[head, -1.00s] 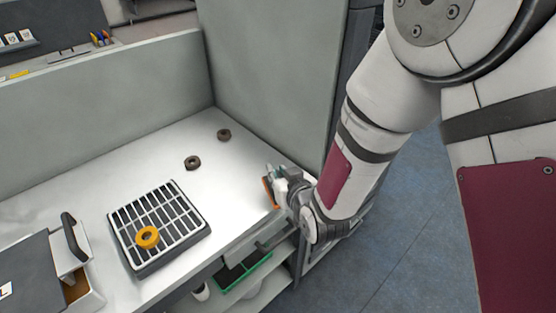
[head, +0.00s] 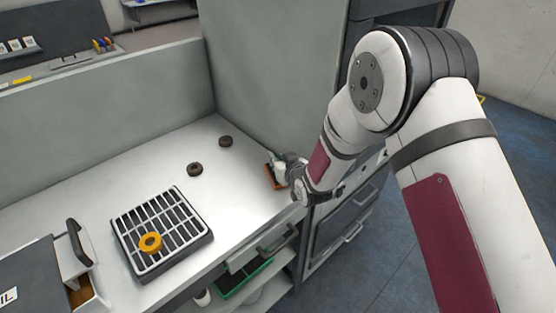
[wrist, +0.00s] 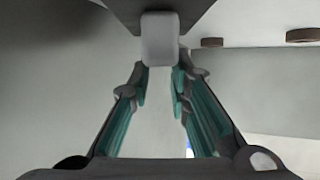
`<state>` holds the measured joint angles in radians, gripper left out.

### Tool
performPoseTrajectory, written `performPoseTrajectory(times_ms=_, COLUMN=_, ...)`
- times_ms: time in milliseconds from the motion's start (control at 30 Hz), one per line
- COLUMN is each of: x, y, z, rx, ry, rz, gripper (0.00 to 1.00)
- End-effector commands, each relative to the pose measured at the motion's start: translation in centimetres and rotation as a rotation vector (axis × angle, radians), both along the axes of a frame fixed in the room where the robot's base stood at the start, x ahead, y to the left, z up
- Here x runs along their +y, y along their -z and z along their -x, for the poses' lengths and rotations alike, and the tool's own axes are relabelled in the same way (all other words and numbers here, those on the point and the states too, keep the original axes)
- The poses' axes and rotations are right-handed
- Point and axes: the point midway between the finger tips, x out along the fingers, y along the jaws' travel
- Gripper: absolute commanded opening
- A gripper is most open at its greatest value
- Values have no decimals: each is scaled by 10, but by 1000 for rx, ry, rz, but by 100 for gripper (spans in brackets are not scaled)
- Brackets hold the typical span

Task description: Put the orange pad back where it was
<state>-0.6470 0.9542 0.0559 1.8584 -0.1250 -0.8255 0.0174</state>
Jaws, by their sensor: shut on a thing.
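In the wrist view the two teal-padded fingers (wrist: 161,88) close in on a light grey block (wrist: 160,38) below a dark grey piece. No orange shows there.
Two dark brown rings (head: 195,169) (head: 226,141) lie on the bench. The side panel (head: 270,75) stands close to my gripper. A green-edged tray (head: 240,280) lies on the shelf below.

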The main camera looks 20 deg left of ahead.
Motion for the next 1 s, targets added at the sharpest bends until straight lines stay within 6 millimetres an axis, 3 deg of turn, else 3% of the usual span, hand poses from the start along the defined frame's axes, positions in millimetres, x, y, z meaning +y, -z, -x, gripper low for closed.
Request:
performPoseTrajectory(times_ms=400, x=0, y=6, z=0, rx=1, ry=0, rz=-1, gripper=0)
performPoseTrajectory(times_ms=433, x=0, y=6, z=0, rx=1, ry=0, rz=-1, gripper=22)
performPoseTrajectory(times_ms=500, x=0, y=5, z=0, rx=1, ry=0, rz=-1, gripper=38)
performPoseTrajectory(times_ms=867, x=0, y=2, z=0, rx=-1, ry=1, rz=0, gripper=38)
performPoseTrajectory(times_ms=1000, x=-9, y=-3, z=8, rx=1, ry=1, rz=0, gripper=38)
